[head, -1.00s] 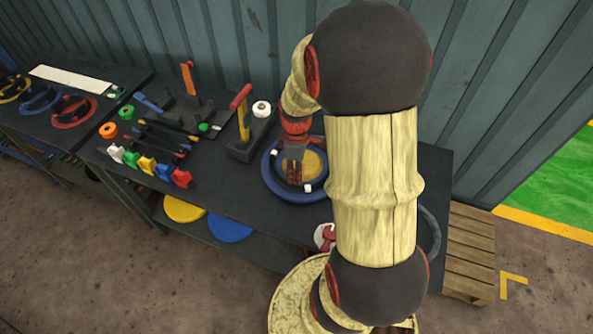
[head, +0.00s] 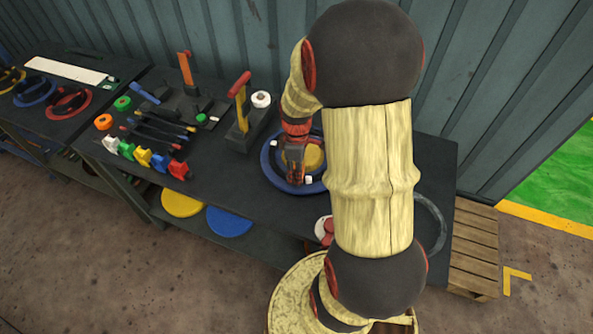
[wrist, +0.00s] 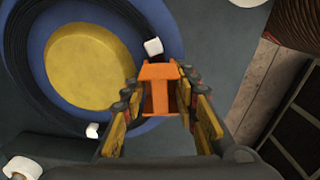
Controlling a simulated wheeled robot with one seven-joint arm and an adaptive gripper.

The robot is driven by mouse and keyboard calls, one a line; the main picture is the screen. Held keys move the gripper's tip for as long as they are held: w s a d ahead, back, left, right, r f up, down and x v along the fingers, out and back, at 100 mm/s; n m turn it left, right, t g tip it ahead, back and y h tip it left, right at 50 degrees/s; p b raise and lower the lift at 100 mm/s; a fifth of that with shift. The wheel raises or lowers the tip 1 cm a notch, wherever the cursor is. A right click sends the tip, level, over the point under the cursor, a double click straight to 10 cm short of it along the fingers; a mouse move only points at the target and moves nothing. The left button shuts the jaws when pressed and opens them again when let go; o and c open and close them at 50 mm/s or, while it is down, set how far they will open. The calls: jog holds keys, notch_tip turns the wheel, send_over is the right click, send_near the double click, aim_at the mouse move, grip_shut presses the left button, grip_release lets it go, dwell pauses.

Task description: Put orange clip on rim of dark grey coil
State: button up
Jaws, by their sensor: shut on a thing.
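My gripper (wrist: 160,92) is shut on the orange clip (wrist: 159,72), whose forked end shows between the fingers in the wrist view. The dark grey coil (wrist: 38,85) lies as a ring inside a blue drum flange (wrist: 17,75), around a yellow centre disc (wrist: 92,65). White clips (wrist: 153,46) sit on the coil. The orange clip is at the coil's right edge, close to one white clip; I cannot tell whether it touches the coil. In the head view my gripper (head: 294,170) is over the near part of the blue flange (head: 268,172), and the clip is not distinguishable there.
A row of coloured clips (head: 144,157) stands at the bench's front left. A wooden pallet (head: 474,250) stands right of the bench.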

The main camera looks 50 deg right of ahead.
jog(key=shift+f, duration=0.35)
jog(key=shift+f, duration=0.3)
jog(key=o, duration=1.1)
notch_tip(320, 180, up, 12)
jog(key=shift+r, duration=0.1)
dwell(0.4)
